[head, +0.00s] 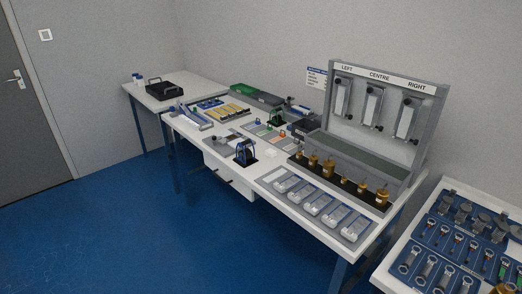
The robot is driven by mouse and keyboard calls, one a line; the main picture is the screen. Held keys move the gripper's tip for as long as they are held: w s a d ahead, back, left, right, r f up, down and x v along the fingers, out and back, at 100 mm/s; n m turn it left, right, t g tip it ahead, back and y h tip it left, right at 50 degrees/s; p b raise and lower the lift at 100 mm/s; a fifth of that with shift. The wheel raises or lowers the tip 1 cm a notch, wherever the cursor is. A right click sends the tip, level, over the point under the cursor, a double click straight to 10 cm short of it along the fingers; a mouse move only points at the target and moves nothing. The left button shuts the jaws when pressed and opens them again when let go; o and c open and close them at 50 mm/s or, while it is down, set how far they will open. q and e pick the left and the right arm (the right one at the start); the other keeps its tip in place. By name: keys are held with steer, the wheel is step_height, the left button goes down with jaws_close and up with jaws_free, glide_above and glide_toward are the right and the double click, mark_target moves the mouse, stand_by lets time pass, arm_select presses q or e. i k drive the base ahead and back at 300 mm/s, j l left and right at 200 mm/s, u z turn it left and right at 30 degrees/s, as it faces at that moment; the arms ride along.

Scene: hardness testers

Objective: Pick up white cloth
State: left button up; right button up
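A small white patch (271,151) lies on the long white workbench (186,133), just right of a small blue and black device (244,152). It may be the white cloth, but it is too small for me to be sure. No other thing in view is clearly a cloth. Neither of my grippers is in view.
A grey rack (384,68) marked LEFT, CENTRE, RIGHT stands at the bench's right end, behind a row of brass weights (328,166) and grey trays (304,194). A side table (158,100) holds a black tray (166,88). Another table with tools (465,238) is at right. Blue floor (150,230) is clear.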

mark_target(270, 152)
steer(key=i+z, duration=0.15)
steer(key=z, duration=0.6)
steer(key=i+j+z, duration=0.3)
steer(key=i+j, duration=0.15)
steer(key=j, duration=0.2)
steer(key=i+j+z, duration=0.15)
steer(key=j, duration=0.2)
steer(key=i+j+z, duration=0.15)
steer(key=i+j, duration=0.15)
steer(key=j, duration=0.15)
steer(key=i+j, duration=0.1)
steer(key=j, duration=0.15)
